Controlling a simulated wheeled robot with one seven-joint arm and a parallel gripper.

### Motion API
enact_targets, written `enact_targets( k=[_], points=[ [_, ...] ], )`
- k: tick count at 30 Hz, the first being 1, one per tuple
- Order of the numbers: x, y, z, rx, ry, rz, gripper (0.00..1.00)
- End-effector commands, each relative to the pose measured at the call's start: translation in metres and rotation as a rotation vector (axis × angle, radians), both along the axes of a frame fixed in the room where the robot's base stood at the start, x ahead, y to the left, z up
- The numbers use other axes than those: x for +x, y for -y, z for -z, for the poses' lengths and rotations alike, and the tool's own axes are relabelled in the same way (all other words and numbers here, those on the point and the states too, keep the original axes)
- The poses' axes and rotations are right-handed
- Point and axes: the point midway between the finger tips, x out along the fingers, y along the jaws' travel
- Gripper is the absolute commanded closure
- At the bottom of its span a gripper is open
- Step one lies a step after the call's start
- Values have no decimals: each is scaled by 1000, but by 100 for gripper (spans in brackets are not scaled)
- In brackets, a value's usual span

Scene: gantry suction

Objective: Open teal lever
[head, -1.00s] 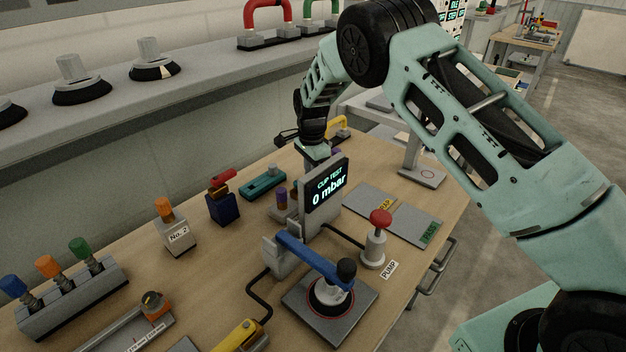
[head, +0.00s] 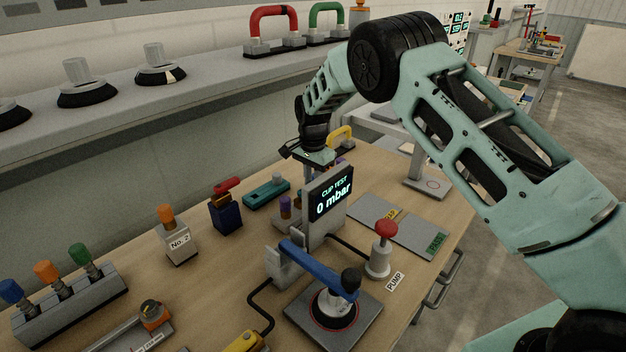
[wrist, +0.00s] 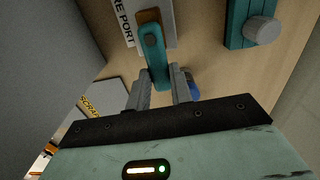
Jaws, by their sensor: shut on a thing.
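The teal lever (wrist: 153,50) shows in the wrist view, pivoted on a brass-coloured fitting (wrist: 149,18) on a pale labelled plate. Its free end reaches down between the fingers of my gripper (wrist: 161,88), which are shut on it. In the head view my gripper (head: 317,157) is behind the cup test display (head: 329,193) reading 0 mbar. The display hides the fingertips and the lever there.
A teal block with a grey knob (wrist: 248,25) lies right of the lever in the wrist view. A scrap plate (wrist: 97,100) is at left. In the head view, a blue-armed cup stand (head: 318,268) and a red pump button (head: 385,230) stand nearer.

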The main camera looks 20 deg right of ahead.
Motion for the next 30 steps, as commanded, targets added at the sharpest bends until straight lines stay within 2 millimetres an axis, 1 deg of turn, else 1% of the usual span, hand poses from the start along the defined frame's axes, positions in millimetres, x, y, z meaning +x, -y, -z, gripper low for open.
enact_targets(
  k=[3, 4, 5, 6, 14, 19, 23, 30],
  points=[
    [1, 0, -1, -2, 5, -4, 100],
    [1, 0, -1, -1, 5, -4, 70],
    [1, 0, -1, -1, 5, -3, 62],
    [1, 0, -1, -1, 4, -3, 56],
    [0, 0, -1, -1, 3, 0, 56],
    [-3, 2, -2, -2, 0, 72, 56],
    [-9, 4, -4, -3, 0, 216, 56],
    [-25, 6, -6, -4, -1, 569, 56]
  ],
)
